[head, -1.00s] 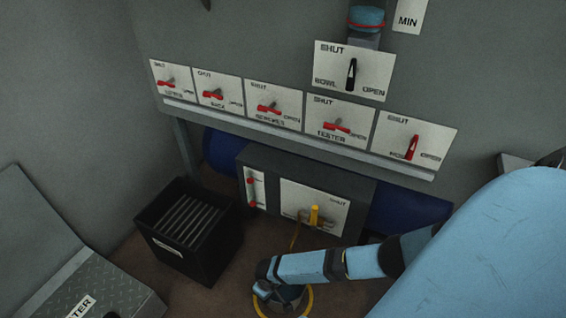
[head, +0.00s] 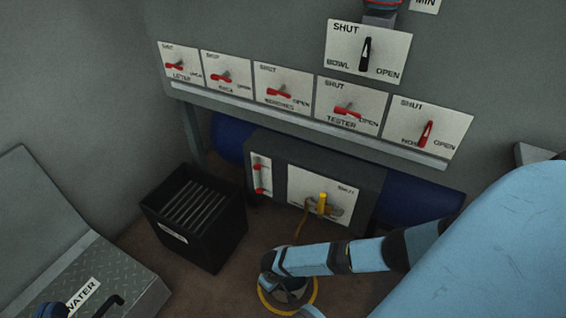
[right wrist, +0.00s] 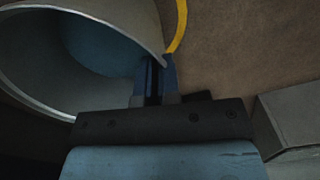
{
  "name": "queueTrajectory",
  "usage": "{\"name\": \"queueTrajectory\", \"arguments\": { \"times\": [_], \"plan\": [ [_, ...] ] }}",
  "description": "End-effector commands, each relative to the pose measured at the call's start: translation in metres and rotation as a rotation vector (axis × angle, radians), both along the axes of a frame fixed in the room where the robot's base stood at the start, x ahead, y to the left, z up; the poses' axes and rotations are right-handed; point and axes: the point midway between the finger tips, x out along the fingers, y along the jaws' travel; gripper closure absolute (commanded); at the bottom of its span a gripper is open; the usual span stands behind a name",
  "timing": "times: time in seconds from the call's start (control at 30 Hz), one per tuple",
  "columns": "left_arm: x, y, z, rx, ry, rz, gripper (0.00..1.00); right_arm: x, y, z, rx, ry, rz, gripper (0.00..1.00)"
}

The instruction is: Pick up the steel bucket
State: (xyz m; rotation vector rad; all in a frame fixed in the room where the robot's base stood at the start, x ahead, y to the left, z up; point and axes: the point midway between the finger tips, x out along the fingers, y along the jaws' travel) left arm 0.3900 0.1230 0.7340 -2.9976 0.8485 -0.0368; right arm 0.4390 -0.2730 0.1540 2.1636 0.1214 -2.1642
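The steel bucket (right wrist: 28,62) fills the upper left of the right wrist view, its open mouth and curved rim showing, with a blue area inside. My right gripper (right wrist: 154,72) is at the bucket's rim, its fingers close together and seemingly shut on the wall. In the head view the right hand (head: 283,283) is low over the floor, inside a yellow ring (head: 263,299), and mostly hides the bucket.
A black slatted bin (head: 222,230) stands left of the right hand. A grey machine (head: 268,147) with a yellow lever (head: 322,203) is behind it, below a row of lever panels. A metal box marked WATER (head: 130,278) is at lower left. Brown floor lies between.

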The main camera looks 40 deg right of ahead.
Motion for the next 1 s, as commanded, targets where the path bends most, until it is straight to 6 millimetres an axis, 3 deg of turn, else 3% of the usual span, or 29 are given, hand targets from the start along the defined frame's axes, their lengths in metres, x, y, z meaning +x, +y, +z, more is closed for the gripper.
{"name": "queueTrajectory", "arguments": {
  "times": [0.27, 0.5, 0.8, 1.0],
  "plan": [
    [-0.001, -0.001, 0.008, -0.016, 0.03, -0.005, 1.0, 0.001, -0.001, 0.018, 0.0, -0.002, -0.001, 1.0],
    [-0.02, -0.012, 0.002, -0.128, 0.233, -0.003, 1.0, 0.0, 0.0, 0.071, 0.001, -0.002, 0.0, 1.0],
    [-0.021, -0.008, 0.064, -0.238, 0.071, 0.033, 1.0, 0.0, 0.0, 0.154, 0.001, -0.003, 0.0, 1.0],
    [-0.023, -0.006, 0.087, -0.276, -0.01, 0.046, 1.0, 0.0, 0.0, 0.187, 0.0, -0.001, 0.0, 1.0]
  ]
}}
